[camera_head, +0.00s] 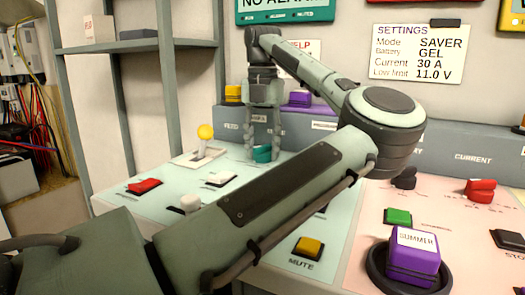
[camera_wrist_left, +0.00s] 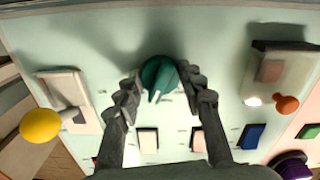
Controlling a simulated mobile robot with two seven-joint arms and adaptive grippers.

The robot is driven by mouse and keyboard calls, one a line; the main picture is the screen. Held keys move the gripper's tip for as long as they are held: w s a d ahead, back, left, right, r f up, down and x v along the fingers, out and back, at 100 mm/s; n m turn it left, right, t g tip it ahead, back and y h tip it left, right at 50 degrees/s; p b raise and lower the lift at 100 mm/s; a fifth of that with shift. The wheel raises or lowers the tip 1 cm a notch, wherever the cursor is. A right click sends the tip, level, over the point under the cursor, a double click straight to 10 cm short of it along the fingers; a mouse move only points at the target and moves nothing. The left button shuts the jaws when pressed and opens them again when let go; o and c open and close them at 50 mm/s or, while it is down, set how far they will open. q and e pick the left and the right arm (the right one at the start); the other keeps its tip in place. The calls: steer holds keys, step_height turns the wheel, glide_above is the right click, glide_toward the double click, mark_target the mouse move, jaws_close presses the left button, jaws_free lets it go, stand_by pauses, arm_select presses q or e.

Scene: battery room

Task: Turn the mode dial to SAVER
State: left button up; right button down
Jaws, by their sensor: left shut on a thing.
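The teal mode dial (camera_head: 262,154) sits on the pale green panel at the back, partly hidden by my left gripper (camera_head: 262,147). My left gripper comes down from above with one finger on each side of the dial and is shut on it. In the left wrist view the dial (camera_wrist_left: 158,74) is between the fingertips (camera_wrist_left: 160,84), and its pale pointer mark points down and slightly left. The labels around it are too small to read. The settings card (camera_head: 416,54) says Mode SAVER. My right gripper is in neither view.
A yellow-knobbed lever (camera_head: 205,132) stands left of the dial; an orange-tipped lever (camera_wrist_left: 287,104) is on the other side in the wrist view. A red switch (camera_head: 144,186), a yellow MUTE button (camera_head: 308,247) and a purple SUMMER block (camera_head: 413,255) sit nearer. My left arm crosses above the panel.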

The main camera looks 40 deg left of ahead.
arm_select(q)
steer(key=m+b, duration=0.1)
steer(key=m, duration=0.3)
steer(key=shift+m, duration=0.4)
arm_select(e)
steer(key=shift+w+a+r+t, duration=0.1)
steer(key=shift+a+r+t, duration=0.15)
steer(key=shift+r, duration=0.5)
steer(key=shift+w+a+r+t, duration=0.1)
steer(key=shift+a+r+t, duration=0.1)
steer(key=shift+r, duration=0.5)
arm_select(q)
steer(key=o, duration=1.2)
steer(key=shift+c, duration=0.2)
steer(key=shift+r, duration=0.1)
step_height(320, 180, up, 12)
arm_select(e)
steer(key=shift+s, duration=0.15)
